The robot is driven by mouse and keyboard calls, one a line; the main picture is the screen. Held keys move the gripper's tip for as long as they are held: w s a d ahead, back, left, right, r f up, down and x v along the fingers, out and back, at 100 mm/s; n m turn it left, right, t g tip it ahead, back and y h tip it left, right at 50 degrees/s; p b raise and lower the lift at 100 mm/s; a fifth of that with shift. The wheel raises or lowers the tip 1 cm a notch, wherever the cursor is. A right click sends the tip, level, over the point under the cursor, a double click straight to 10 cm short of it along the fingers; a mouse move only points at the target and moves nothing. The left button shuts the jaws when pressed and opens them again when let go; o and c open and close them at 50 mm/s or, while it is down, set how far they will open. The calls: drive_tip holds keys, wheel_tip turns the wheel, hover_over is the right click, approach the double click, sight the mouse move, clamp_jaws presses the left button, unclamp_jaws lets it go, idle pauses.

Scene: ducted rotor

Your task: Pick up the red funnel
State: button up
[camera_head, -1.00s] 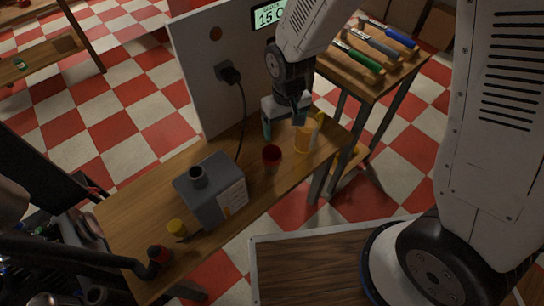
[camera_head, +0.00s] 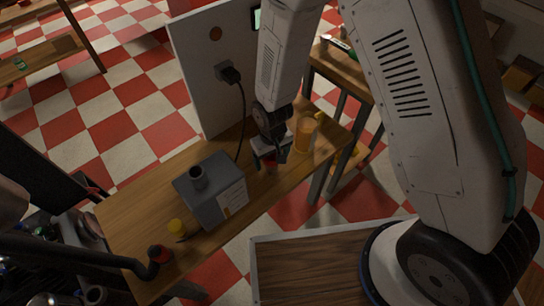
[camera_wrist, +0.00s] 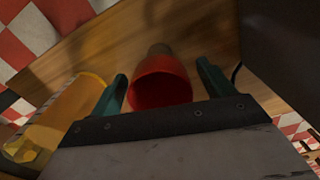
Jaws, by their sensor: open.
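The red funnel (camera_wrist: 160,84) stands on the wooden bench in the wrist view, its wide dark opening facing the camera. My gripper (camera_wrist: 160,88) is open, with one teal finger on each side of the funnel and a gap visible on both sides. In the head view my gripper (camera_head: 270,158) is low over the bench and hides most of the funnel; only a bit of red (camera_head: 271,163) shows beneath it.
A grey canister (camera_head: 212,192) with a short neck stands to the left. An upright panel (camera_head: 205,65) with a plugged cable stands behind.

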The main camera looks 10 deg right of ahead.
drive_tip(key=c, duration=1.1)
drive_tip(key=shift+o, duration=0.2)
drive_tip(key=shift+r, duration=0.1)
